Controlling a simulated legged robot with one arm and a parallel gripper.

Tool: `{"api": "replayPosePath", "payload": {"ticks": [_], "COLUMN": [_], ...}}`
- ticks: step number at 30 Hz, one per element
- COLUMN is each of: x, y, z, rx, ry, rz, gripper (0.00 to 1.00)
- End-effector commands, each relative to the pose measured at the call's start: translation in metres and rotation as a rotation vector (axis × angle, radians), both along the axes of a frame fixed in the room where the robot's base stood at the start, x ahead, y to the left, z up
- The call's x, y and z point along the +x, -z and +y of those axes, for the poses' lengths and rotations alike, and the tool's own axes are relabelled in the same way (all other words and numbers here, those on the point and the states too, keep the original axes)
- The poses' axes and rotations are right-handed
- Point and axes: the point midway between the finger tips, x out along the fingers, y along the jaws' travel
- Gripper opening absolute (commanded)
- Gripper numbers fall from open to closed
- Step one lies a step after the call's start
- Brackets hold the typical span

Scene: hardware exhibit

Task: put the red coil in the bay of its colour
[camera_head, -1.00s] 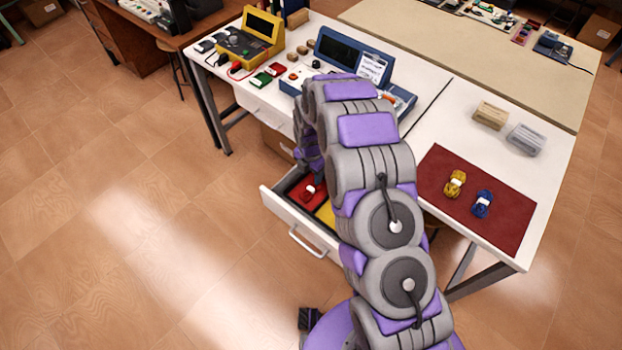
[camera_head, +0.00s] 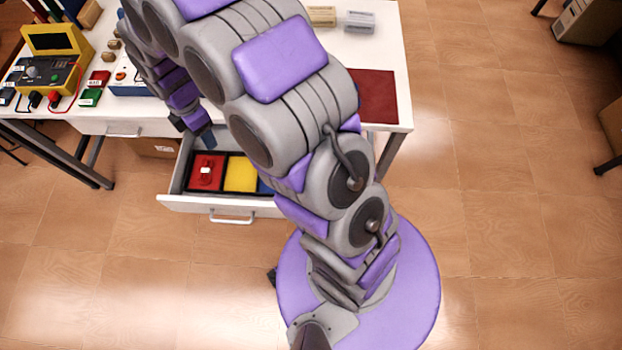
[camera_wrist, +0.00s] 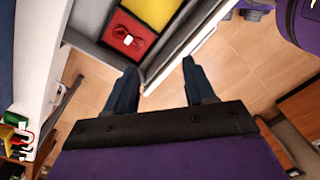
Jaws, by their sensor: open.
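The red coil (camera_head: 205,170), with a white band, lies in the red bay (camera_head: 195,184) of the pulled-out drawer (camera_head: 185,203). The wrist view also shows the coil (camera_wrist: 128,39) on the red floor of the bay. My gripper (camera_head: 196,134) is above the back of the drawer. In the wrist view my gripper (camera_wrist: 159,68) has its two fingers spread wide with nothing between them, apart from the coil. The yellow bay (camera_head: 240,173) looks empty. The blue bay (camera_head: 264,187) is partly hidden by my arm.
A red mat (camera_head: 378,97) lies on the white table (camera_head: 396,60); my arm hides part of it. A yellow meter (camera_head: 52,60) and small boxes stand on the table at left. Pale blocks (camera_head: 321,16) stand at the back. The floor in front is clear.

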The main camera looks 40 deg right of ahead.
Motion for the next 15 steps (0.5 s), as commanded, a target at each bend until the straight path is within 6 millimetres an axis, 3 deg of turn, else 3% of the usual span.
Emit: {"api": "replayPosePath", "payload": {"ticks": [1, 6, 15], "x": [-0.011, -0.057, -0.150], "y": [-0.018, -0.062, -0.118], "z": [-0.007, -0.031, -0.069], "rx": [-0.002, -0.025, -0.078], "ry": [0.076, 0.361, 0.874], "rz": [-0.004, 0.018, 0.050], "gripper": [0.54, 0.54, 0.54]}}
